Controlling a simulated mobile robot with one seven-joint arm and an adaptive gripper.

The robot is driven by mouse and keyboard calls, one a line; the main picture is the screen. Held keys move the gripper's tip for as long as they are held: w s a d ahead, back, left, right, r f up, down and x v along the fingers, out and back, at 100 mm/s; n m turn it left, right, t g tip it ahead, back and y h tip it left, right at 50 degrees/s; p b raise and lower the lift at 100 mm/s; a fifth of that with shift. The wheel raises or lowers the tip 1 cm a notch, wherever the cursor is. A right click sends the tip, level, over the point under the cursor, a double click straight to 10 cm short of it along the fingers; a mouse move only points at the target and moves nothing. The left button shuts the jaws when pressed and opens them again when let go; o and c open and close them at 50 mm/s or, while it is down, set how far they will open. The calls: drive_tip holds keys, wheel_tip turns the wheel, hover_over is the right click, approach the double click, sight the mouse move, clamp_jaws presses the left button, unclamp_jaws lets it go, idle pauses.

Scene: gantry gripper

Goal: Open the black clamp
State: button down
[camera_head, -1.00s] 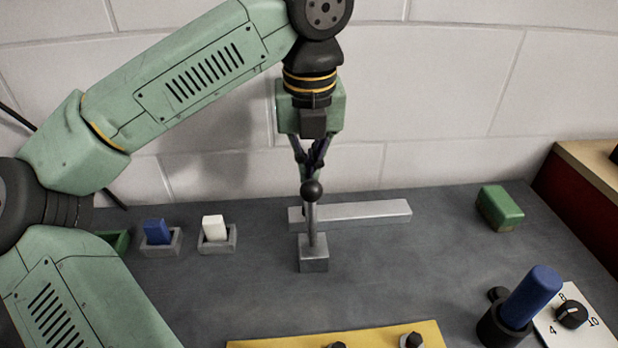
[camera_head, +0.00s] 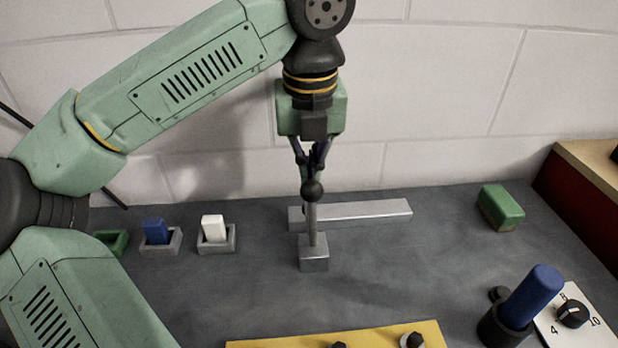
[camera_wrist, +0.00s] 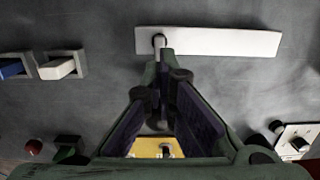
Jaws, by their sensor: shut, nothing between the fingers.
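No part stands out clearly as a black clamp. A metal lever (camera_head: 312,220) with a black ball knob (camera_head: 312,191) stands upright on a small grey block (camera_head: 313,262) on the table. My gripper (camera_head: 309,178) points down just behind the knob, which partly hides its fingertips; I cannot tell whether they touch the lever. My gripper also shows in the wrist view (camera_wrist: 166,68), its fingers meeting at the tips with nothing held. A long silver bar (camera_head: 365,211) lies behind the lever; it also shows in the wrist view (camera_wrist: 220,42), just beyond the fingertips.
A blue block (camera_head: 157,230) and a white block (camera_head: 213,227) sit in grey holders at left. A green block (camera_head: 500,207), a blue-handled cylinder (camera_head: 534,295) and a dial panel (camera_head: 590,322) are at right. A yellow panel (camera_head: 270,343) is in front; a wall stands behind.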

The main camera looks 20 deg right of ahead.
sight(312, 186)
drive_tip(key=shift+s+a+f+b, duration=0.1)
drive_tip(key=shift+s+a+b, duration=0.2)
drive_tip(key=shift+s, duration=0.6)
drive_tip(key=shift+s+a+f+b, duration=0.1)
drive_tip(key=shift+s+a+b, duration=0.15)
drive_tip(key=shift+s, duration=0.7)
drive_tip(key=shift+s+a+f+b, duration=0.1)
drive_tip(key=shift+s+a+b, duration=0.2)
drive_tip(key=shift+s, duration=0.6)
drive_tip(key=shift+w+d+r+p, duration=0.1)
drive_tip(key=shift+w+r+p, duration=0.15)
drive_tip(key=shift+r+p, duration=0.35)
drive_tip(key=shift+w+d+r+p, duration=0.1)
drive_tip(key=shift+w+r+p, duration=0.2)
drive_tip(key=shift+r, duration=0.35)
drive_tip(key=r+p, duration=0.1)
drive_tip(key=r, duration=0.1)
drive_tip(key=r+p, duration=0.3)
drive_tip(key=r, duration=0.1)
drive_tip(key=shift+s+a+r+p, duration=0.1)
drive_tip(key=shift+s+r+p, duration=0.3)
drive_tip(key=shift+f, duration=0.1)
